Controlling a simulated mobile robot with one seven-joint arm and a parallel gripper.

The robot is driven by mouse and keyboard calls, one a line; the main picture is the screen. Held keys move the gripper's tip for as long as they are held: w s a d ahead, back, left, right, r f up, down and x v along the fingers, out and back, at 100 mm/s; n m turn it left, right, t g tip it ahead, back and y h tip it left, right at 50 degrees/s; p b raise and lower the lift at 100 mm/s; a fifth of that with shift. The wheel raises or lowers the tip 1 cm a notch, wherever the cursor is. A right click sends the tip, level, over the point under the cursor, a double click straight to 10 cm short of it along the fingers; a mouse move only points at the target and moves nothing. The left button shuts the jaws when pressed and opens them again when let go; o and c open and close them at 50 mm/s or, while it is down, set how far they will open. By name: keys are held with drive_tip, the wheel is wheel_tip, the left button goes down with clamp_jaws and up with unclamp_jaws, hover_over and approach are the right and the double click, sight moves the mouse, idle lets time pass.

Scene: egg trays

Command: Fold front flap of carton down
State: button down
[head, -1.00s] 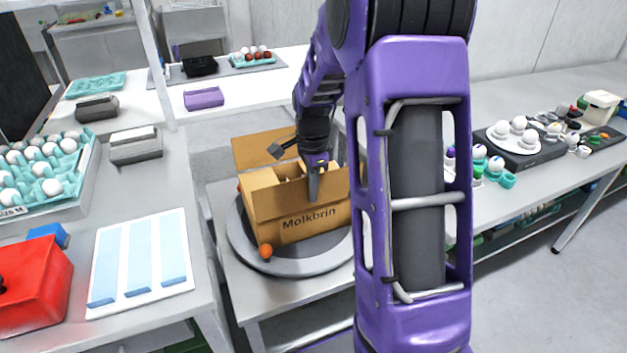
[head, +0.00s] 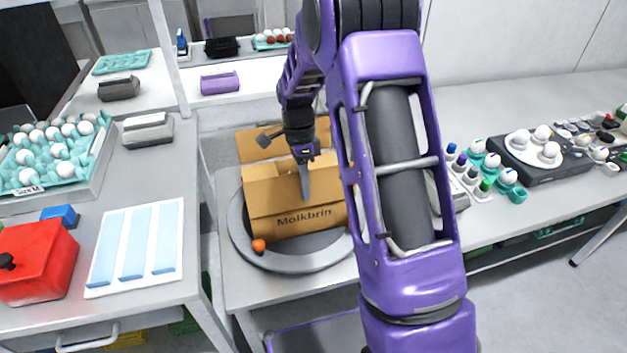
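The brown cardboard carton (head: 265,228), marked "Molkbrin", sits on a round grey turntable (head: 300,262). Its back flap (head: 262,147) stands raised behind it. A lighter cardboard panel (head: 272,190) rises above the printed front face and covers the view into the opening. I cannot tell whether this front flap is upright or leans inward. My gripper (head: 306,192) points down in front of this panel, its tip overlapping it in the view; contact is unclear. The fingers show as one narrow shape, so their opening is not visible.
An orange ball (head: 258,246) lies at the turntable's front left. A white mat with blue strips (head: 135,248), a red box (head: 36,262) and an egg tray (head: 60,190) occupy the left table. The right counter holds coloured bottles and a black stand (head: 560,171).

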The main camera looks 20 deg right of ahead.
drive_tip(key=shift+w+r+p, duration=0.1)
drive_tip(key=shift+w+p, duration=0.1)
drive_tip(key=shift+p, duration=0.25)
drive_tip(key=w+g, duration=0.1)
drive_tip(key=g, duration=0.1)
drive_tip(key=f+g, duration=0.1)
drive_tip(key=g, duration=0.1)
drive_tip(key=w+f+g, duration=0.1)
drive_tip(key=g, duration=0.2)
drive_tip(key=shift+w+f, duration=0.1)
drive_tip(key=shift+w, duration=0.2)
idle(0.3)
drive_tip(key=c, duration=1.1)
unclamp_jaws()
drive_tip(key=shift+o, duration=0.2)
drive_tip(key=shift+r, duration=0.2)
